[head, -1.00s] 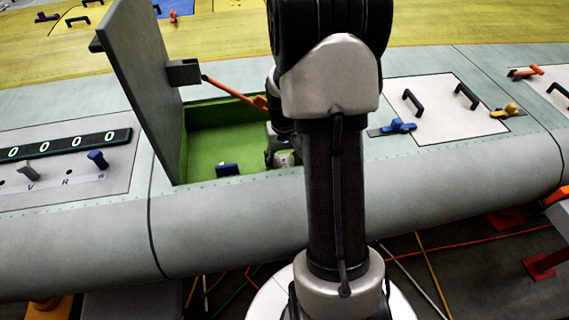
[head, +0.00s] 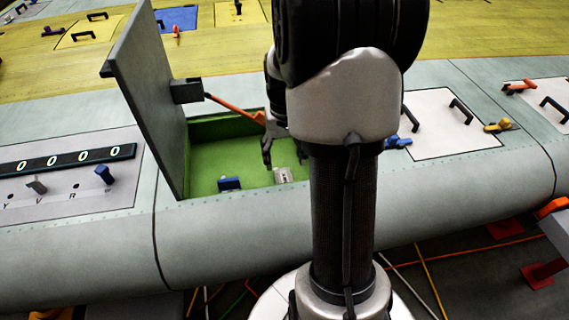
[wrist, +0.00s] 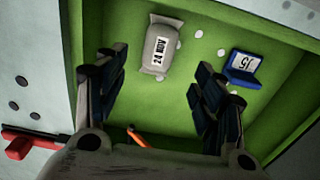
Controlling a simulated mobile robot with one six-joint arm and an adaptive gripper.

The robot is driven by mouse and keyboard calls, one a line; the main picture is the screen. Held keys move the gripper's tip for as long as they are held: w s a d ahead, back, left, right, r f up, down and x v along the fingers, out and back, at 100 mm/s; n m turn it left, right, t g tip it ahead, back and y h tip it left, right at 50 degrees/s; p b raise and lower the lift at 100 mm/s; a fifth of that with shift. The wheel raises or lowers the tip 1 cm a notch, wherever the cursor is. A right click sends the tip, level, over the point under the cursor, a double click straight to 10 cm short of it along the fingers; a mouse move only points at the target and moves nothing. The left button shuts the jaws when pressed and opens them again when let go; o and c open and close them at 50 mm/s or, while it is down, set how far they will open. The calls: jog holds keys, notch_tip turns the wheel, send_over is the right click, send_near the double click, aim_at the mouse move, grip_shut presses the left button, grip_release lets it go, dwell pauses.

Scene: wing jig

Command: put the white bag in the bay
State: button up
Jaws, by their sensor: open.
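The white bag (head: 284,175), pale grey-white with a "24 NOV" label, lies on the green floor of the bay (head: 212,162). In the wrist view the bag (wrist: 160,46) lies flat beyond the fingertips, apart from them. My gripper (wrist: 162,78) is open and empty, its two dark fingers spread to either side below the bag. In the head view my gripper (head: 268,152) hangs over the bay, above and left of the bag, partly hidden by my arm.
A blue block (head: 229,184) lies in the bay left of the bag. The open grey lid (head: 145,90) stands at the bay's left, with an orange strut (head: 234,108) across the back. A closed white panel with handles (head: 450,125) is at right.

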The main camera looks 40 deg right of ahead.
jog(key=s+a+r+n+t, duration=0.2)
jog(key=s+a+r+n, duration=0.1)
jog(key=a+r, duration=0.95)
jog(key=s+a+r+n+t, duration=0.2)
jog(key=s+a+r+n, duration=0.1)
jog(key=s+a, duration=0.7)
jog(key=shift+s+a+t, duration=0.3)
jog(key=shift+s+a, duration=0.05)
jog(key=shift+s, duration=0.3)
jog(key=shift+c, duration=0.5)
